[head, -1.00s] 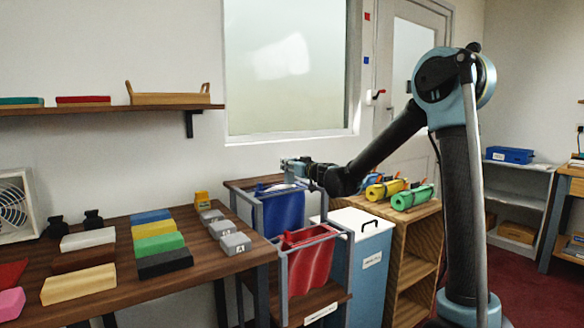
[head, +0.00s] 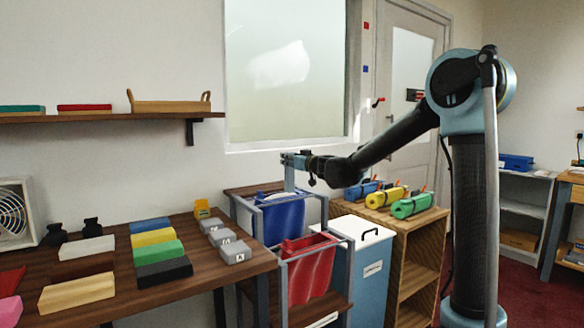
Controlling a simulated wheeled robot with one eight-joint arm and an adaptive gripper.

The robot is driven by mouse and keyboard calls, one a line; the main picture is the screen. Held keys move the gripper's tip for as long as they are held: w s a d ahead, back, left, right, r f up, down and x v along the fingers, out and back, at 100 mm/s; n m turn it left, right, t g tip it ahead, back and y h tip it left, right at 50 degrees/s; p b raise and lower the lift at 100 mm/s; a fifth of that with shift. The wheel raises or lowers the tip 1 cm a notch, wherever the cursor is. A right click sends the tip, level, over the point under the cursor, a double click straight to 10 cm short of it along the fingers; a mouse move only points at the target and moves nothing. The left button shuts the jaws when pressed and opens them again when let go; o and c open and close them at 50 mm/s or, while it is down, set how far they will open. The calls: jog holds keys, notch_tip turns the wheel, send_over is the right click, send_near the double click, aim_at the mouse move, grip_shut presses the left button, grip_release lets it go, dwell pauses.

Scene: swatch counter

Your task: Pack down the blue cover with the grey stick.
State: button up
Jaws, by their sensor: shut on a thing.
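The blue cover (head: 284,220) hangs in the rear bay of a grey-framed rack, its cloth sagging inside the frame. My gripper (head: 292,160) is above the back of this bay, shut on the grey stick (head: 289,180). The stick is upright and points down from the gripper towards the blue cover. Its lower end is near the top of the cover; I cannot tell whether they touch.
A red cover (head: 308,268) hangs in the front bay of the rack. A white-lidded blue bin (head: 368,262) stands to the right, beside a wooden shelf (head: 408,262) with rolled bundles. The wooden table (head: 110,292) at left holds coloured blocks.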

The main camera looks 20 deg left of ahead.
jog(key=shift+r, duration=2.75)
